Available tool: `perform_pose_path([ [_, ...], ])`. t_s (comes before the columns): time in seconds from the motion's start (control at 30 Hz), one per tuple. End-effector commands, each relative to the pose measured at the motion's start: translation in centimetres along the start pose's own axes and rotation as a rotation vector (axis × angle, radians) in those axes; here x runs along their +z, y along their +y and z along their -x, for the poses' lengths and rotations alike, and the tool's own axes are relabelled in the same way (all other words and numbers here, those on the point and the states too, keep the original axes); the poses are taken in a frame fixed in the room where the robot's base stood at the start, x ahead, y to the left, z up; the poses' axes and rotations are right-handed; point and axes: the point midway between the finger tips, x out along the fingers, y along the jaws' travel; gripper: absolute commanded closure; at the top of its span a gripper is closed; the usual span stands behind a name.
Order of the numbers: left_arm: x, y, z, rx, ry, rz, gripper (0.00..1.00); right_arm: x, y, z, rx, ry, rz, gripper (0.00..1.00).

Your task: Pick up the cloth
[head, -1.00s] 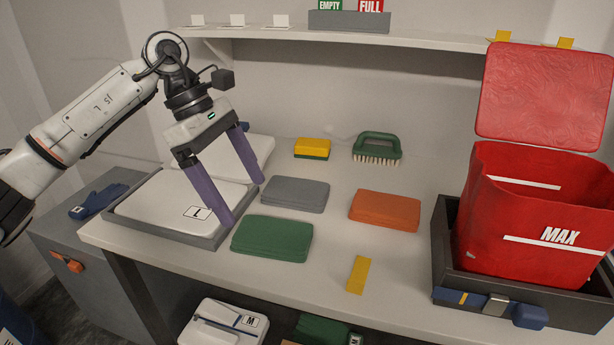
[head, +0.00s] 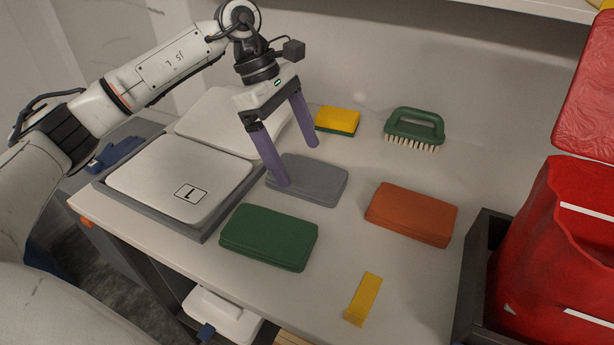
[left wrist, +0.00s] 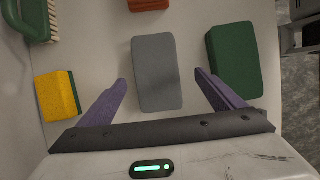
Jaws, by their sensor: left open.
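Three folded cloth-like pads lie flat on the bench: a grey one (head: 318,182), a green one (head: 268,238) and an orange one (head: 411,213). My left gripper (head: 297,166) is open and empty, pointing down above the left part of the grey cloth. In the left wrist view the grey cloth (left wrist: 157,75) lies between the two purple fingers of the left gripper (left wrist: 161,78), apart from both. The green cloth (left wrist: 235,62) is outside the right-hand finger there. My right gripper is not in view.
A yellow and green sponge (head: 337,120) and a green brush (head: 413,128) stand behind. A tray (head: 212,232) with white packs is at left. A yellow strip (head: 364,298) lies in front. A red bag (head: 560,240) in a dark box is at right.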

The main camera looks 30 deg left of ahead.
Motion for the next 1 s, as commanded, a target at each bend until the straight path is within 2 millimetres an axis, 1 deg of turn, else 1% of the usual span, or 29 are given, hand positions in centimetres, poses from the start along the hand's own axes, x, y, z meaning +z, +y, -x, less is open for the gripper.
perform_pose_path([
  [0.03,-0.1,0.1,-0.9,-0.005,0.000,0.001,0.12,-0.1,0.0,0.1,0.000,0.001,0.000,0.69],
  [0.1,-0.3,0.4,-1.9,-0.006,0.000,0.003,0.12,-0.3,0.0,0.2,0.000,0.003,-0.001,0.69],
  [0.23,-0.4,0.5,-3.6,-0.003,0.000,0.001,0.12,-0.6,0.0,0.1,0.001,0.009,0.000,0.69],
  [0.33,-0.4,0.4,-4.2,-0.003,0.000,0.001,0.12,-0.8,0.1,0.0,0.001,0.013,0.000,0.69],
  [0.53,-0.4,0.5,-4.3,-0.002,0.000,0.001,0.12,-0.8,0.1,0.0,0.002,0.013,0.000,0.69],
  [0.57,-0.4,0.5,-4.3,-0.002,0.000,0.001,0.13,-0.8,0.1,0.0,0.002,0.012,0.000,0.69],
  [0.8,-0.4,0.5,-4.3,-0.001,-0.001,0.001,0.54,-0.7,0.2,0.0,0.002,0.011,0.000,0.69],
  [0.83,-0.4,0.5,-4.3,-0.001,-0.001,0.001,0.57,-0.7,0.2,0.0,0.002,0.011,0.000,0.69],
  [1.0,-0.4,0.5,-4.2,-0.001,-0.001,0.000,0.57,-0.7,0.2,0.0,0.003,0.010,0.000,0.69],
])
